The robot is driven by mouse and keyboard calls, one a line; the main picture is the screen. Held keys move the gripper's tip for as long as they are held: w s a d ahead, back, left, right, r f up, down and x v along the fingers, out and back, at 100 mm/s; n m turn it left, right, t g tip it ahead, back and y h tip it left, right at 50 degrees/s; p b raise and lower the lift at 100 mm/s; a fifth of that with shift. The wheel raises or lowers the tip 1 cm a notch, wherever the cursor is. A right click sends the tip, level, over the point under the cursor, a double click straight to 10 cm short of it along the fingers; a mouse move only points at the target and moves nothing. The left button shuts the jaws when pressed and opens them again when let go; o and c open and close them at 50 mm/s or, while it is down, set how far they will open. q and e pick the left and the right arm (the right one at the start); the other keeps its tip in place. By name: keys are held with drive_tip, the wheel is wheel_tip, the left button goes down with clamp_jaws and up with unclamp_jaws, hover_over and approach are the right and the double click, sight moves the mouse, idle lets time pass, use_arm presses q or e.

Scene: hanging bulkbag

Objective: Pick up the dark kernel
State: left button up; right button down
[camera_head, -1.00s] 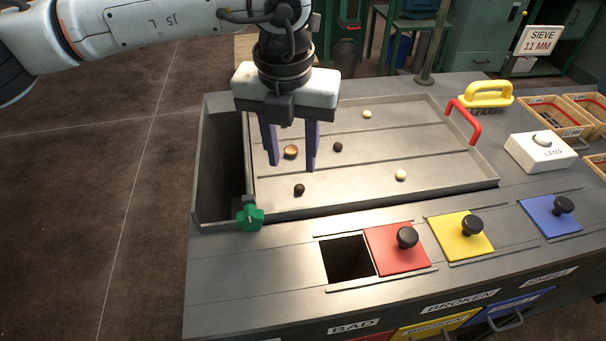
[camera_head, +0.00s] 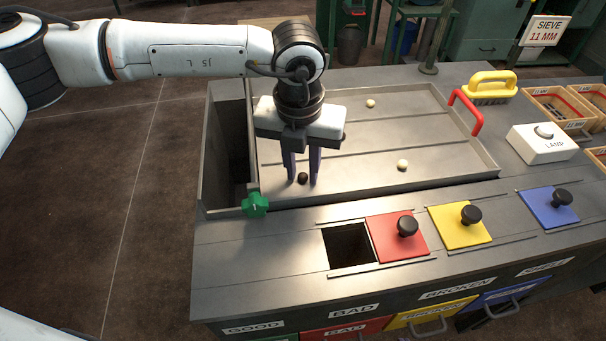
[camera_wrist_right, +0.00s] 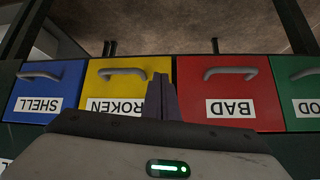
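A dark kernel (camera_head: 303,178) lies on the grey metal tray (camera_head: 440,160) near its front left. My left gripper (camera_head: 303,181) is open and pointing down. Its two purple fingers stand on either side of the dark kernel in the head view, with small gaps; exact depth is hard to tell. My right gripper (camera_wrist_right: 161,98) shows in the right wrist view with its fingers together and nothing visible between them, in front of the labelled drawers.
Two pale kernels lie on the tray, one at the back (camera_head: 370,104) and one at the right (camera_head: 402,165). A red handle (camera_head: 466,112), a green knob (camera_head: 255,205), an open square hole (camera_head: 349,246) and red (camera_head: 396,240), yellow and blue lids surround it.

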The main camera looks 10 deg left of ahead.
sight(302, 175)
use_arm(q)
clamp_jaws()
drive_tip(key=shift+r, duration=0.1)
wheel_tip(302, 175, up, 10)
drive_tip(key=b, duration=0.1)
idle(0.6)
